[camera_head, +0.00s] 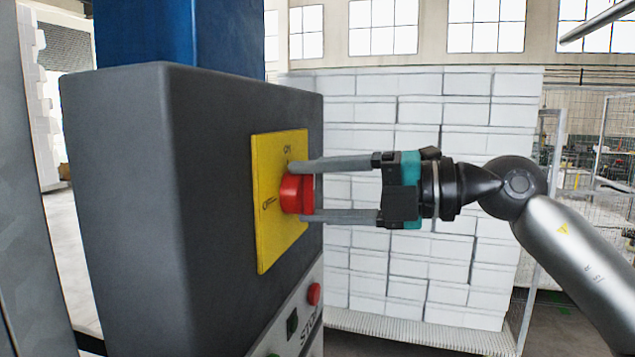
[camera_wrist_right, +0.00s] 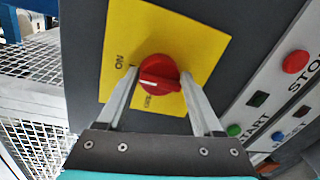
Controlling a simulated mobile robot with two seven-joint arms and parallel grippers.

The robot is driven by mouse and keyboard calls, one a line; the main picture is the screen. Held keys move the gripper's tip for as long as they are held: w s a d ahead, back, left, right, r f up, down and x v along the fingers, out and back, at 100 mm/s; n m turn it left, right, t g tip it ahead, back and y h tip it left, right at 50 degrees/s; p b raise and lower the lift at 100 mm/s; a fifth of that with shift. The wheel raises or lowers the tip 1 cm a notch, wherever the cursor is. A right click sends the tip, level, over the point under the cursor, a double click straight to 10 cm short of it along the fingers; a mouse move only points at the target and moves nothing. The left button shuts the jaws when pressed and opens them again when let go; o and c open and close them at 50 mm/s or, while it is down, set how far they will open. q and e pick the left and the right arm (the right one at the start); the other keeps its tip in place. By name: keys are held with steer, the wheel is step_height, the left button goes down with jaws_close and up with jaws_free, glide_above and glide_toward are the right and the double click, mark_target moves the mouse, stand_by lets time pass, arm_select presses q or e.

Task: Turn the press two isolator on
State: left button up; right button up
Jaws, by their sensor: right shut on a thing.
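The isolator is a red rotary knob (camera_head: 293,194) on a yellow plate (camera_head: 267,240) on the side of a dark grey cabinet. The plate has ON lettering at its top and OFF lettering at its left in the head view. My right gripper (camera_head: 306,191) reaches in from the right, its two grey fingers shut on the knob, one above and one below. In the right wrist view the knob (camera_wrist_right: 158,76) sits between the fingertips, with a white mark on its face. The OFF lettering there is partly hidden. My left gripper is not in view.
Below the plate, the cabinet (camera_head: 130,200) carries a panel with a red stop button (camera_head: 314,294); the right wrist view also shows a green start button (camera_wrist_right: 234,130). A stack of white blocks (camera_head: 450,260) stands behind my right gripper. Mesh fencing stands at the right.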

steer(key=shift+r, duration=0.2)
stand_by(0.3)
steer(key=o, duration=1)
steer(key=shift+c, duration=0.2)
steer(key=o, duration=0.3)
steer(key=shift+o, duration=0.2)
steer(key=shift+f, duration=0.1)
steer(key=b+v, duration=0.4)
steer(key=v, duration=1.1)
steer(key=shift+b, duration=0.35)
steer(key=shift+d, duration=0.15)
